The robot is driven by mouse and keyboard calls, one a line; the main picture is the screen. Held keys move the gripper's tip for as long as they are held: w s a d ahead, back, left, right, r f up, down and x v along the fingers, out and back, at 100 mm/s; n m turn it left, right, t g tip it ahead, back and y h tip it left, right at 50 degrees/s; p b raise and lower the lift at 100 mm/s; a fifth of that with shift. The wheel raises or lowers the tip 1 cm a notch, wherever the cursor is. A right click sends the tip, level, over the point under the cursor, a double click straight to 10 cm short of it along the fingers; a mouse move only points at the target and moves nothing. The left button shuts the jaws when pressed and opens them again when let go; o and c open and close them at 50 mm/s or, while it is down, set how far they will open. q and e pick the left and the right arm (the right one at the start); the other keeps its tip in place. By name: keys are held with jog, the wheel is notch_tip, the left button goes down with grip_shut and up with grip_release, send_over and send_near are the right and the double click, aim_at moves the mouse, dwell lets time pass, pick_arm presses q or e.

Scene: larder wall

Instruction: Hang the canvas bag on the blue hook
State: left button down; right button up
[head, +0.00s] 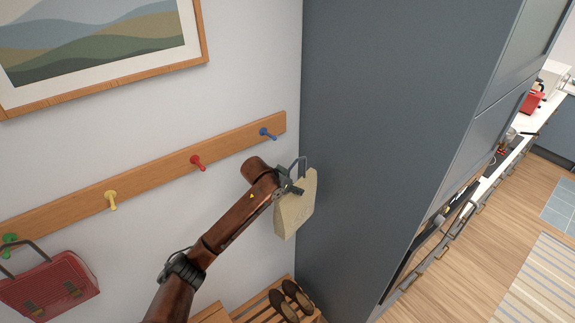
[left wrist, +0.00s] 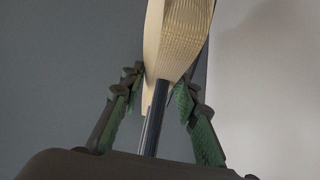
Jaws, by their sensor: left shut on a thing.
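The canvas bag (head: 296,206) is cream, with dark handles, and hangs at the end of my left arm, in front of the tall grey cabinet. My left gripper (head: 291,184) is shut on it near its top and handle. In the left wrist view the bag (left wrist: 178,40) and a dark handle strap (left wrist: 151,132) lie between the green-padded fingers (left wrist: 160,100). The blue hook (head: 267,133) is at the right end of the wooden rail, bare, above and left of the bag. The bag and hook are apart. My right gripper is not in view.
The wooden rail (head: 150,184) also carries a red hook (head: 197,162), a yellow hook (head: 111,199) and a green hook (head: 9,240). A red bag (head: 48,287) hangs at the green one. The grey cabinet (head: 385,110) stands close right; a shoe rack (head: 253,308) is below.

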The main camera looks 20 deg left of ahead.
pick_arm(q)
jog(key=r+p, duration=0.1)
jog(key=r, duration=0.1)
jog(key=s+a+r, duration=0.1)
jog(key=r, duration=0.2)
jog(key=a+r+p, duration=0.1)
jog(key=r, duration=0.2)
jog(key=shift+s+r+p, duration=0.1)
jog(key=shift+s+p, duration=0.1)
jog(key=shift+p, duration=0.1)
jog(key=w+a+f, duration=0.1)
jog(key=w+a, duration=0.4)
jog(key=a, duration=0.4)
jog(key=shift+w+a+f, duration=0.15)
jog(key=shift+a+f, duration=0.2)
jog(key=shift+f, duration=0.05)
dwell(0.5)
jog(key=shift+f, duration=0.1)
dwell(0.4)
